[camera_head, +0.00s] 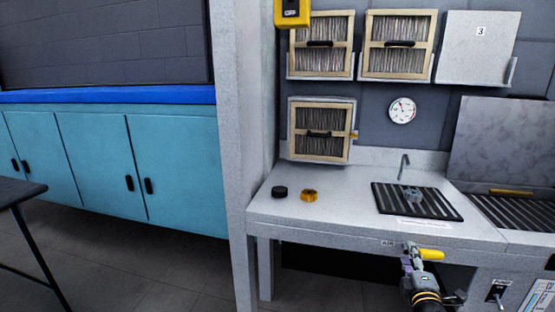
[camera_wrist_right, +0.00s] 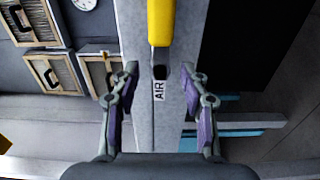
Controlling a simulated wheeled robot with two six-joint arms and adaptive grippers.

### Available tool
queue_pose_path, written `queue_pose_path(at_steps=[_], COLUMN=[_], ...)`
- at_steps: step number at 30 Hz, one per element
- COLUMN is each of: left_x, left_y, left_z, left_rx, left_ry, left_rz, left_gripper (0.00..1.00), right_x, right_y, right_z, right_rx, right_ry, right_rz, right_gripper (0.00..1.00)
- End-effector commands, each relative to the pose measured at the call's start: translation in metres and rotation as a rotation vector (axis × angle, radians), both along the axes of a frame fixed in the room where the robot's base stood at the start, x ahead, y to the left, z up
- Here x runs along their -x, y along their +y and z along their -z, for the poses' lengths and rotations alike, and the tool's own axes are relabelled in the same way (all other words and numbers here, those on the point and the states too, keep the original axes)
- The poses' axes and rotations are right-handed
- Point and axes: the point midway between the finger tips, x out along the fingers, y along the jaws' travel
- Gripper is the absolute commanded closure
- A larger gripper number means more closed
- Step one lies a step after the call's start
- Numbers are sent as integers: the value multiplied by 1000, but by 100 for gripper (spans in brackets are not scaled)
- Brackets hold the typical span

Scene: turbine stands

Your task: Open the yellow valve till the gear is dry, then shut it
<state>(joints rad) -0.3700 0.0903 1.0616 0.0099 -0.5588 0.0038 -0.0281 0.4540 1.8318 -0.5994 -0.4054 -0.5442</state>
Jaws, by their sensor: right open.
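The yellow valve (camera_head: 432,254) is a lever at the bench's front edge, beside an AIR label. In the right wrist view the yellow lever (camera_wrist_right: 161,22) sticks out beyond my fingertips, with its dark base near the label. My right gripper (camera_head: 414,262) is close to the lever; in the wrist view its two fingers (camera_wrist_right: 164,82) are spread on either side of the label, with nothing between them gripped. The grey gear (camera_head: 413,193) lies on a black ribbed mat (camera_head: 440,205) below a thin nozzle (camera_head: 404,166). Whether the gear is wet cannot be told. My left gripper is out of view.
A black cap (camera_head: 279,192) and a yellow-brown ring (camera_head: 309,195) stand on the grey bench (camera_head: 340,205). Filter panels (camera_head: 321,44) and a round gauge (camera_head: 402,110) are on the wall behind. A dark table (camera_head: 18,193) stands at far left.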

Motion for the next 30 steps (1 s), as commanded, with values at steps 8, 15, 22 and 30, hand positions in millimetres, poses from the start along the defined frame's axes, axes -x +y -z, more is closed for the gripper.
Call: queue_pose_path(at_steps=[8,15,22,30], left_x=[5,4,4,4], left_y=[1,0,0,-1], left_z=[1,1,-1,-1], left_rx=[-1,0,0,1], left_ry=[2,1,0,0], left_rz=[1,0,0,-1], left_gripper=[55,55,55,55], right_x=[-12,-12,-12,-12], right_y=[-3,-3,-3,-3], right_z=[0,0,0,0], right_rx=[0,0,-1,0], right_ry=[1,1,1,1], right_rz=[0,0,0,0], right_gripper=[55,55,55,90])
